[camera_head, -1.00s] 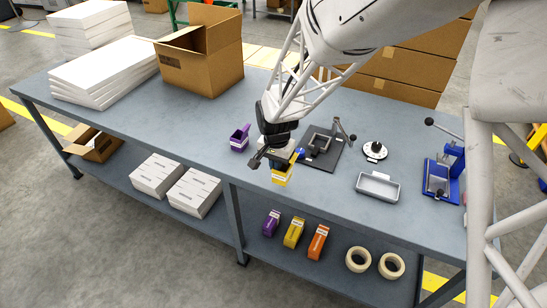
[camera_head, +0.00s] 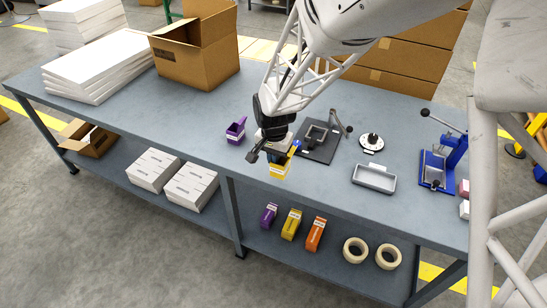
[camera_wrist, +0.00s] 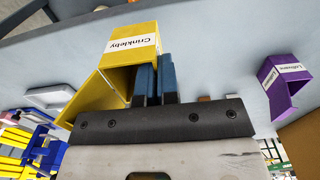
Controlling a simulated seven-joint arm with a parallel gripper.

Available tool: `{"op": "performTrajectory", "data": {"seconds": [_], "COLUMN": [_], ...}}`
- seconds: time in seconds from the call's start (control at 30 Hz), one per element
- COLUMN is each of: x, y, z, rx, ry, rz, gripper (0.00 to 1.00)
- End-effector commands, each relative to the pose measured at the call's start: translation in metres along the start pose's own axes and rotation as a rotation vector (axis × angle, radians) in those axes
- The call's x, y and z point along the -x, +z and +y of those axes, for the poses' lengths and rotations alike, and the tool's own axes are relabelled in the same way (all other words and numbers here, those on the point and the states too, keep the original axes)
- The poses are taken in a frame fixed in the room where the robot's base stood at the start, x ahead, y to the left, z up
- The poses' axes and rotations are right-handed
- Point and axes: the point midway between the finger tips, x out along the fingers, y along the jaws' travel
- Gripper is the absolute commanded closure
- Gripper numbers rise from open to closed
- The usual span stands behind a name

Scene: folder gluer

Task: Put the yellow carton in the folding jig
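The yellow carton (camera_head: 279,170) is at my gripper (camera_head: 283,155), over the front part of the bench. In the wrist view the carton (camera_wrist: 130,50) shows a white label and an open, slanted mouth. The two blue fingers of my gripper (camera_wrist: 157,78) are close together at its rim, apparently with one carton wall between them. I cannot tell whether the carton touches the bench. A dark plate with a raised square frame and a side lever (camera_head: 317,140), which looks like the folding jig, lies just right of my gripper. Its frame looks empty.
A purple carton (camera_head: 236,130) stands left of my gripper. A large cardboard box (camera_head: 195,60) stands at the back left. The bench's left front is clear.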

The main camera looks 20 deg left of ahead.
Motion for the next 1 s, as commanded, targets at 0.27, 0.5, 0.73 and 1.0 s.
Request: {"op": "performTrajectory", "data": {"seconds": [0.27, 0.5, 0.73, 1.0], "x": [0.004, 0.01, 0.016, 0.021], "y": [-0.041, -0.112, -0.186, -0.239], "z": [0.0, 0.006, 0.021, 0.037], "rx": [-0.003, -0.005, -0.004, -0.002], "ry": [0.0, 0.0, 0.0, 0.0], "rz": [0.001, 0.001, 0.0, 0.001], "gripper": [1.0, 1.0, 1.0, 1.0]}}
